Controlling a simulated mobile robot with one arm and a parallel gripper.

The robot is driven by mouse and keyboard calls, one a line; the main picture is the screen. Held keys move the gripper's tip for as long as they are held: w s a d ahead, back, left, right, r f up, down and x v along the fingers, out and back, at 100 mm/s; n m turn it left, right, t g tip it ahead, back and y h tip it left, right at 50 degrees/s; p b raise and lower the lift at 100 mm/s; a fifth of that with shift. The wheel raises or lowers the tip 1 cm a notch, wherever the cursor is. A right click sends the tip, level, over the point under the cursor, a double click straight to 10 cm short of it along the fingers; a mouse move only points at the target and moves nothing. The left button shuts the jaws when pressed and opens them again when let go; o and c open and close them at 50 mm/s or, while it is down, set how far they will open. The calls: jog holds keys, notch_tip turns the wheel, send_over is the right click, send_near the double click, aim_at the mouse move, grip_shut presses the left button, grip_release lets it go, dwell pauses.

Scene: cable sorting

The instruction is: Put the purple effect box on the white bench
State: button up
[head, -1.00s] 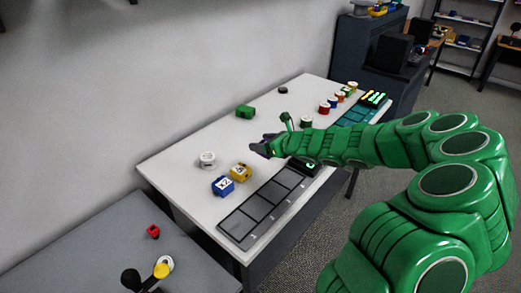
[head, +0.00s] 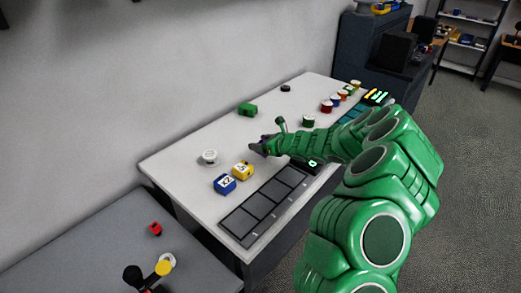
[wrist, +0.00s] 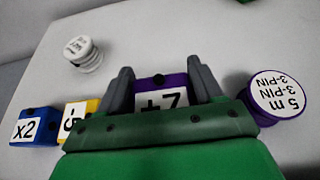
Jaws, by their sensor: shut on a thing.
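The purple effect box (wrist: 161,84), with a white "+7" label, is between the two grey fingers of my gripper (wrist: 161,86) in the wrist view. The gripper is shut on it, and its green body hides the box's lower part. In the head view my gripper (head: 262,147) is over the middle of the white bench (head: 180,163), close to its top. The box is mostly hidden there by the gripper. I cannot tell whether the box touches the bench.
A yellow box (head: 242,170), a blue "x2" box (head: 224,185) and a white spool (head: 209,157) are left of the gripper. A purple spool (wrist: 279,94) is close on its right. Dark slot panels (head: 262,207) line the front edge. A green block (head: 247,109) is behind.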

jog(key=shift+w+a+f, duration=0.1)
jog(key=shift+w+f, duration=0.15)
jog(key=shift+f, duration=1.5)
jog(key=o, duration=1.2)
jog(key=shift+f, duration=0.1)
jog(key=shift+c, duration=0.2)
jog(key=shift+s+d+r, duration=0.2)
jog(key=shift+d+r, duration=0.05)
jog(key=shift+d, duration=0.05)
jog(key=shift+v, duration=5.6)
jog(key=shift+s, duration=0.1)
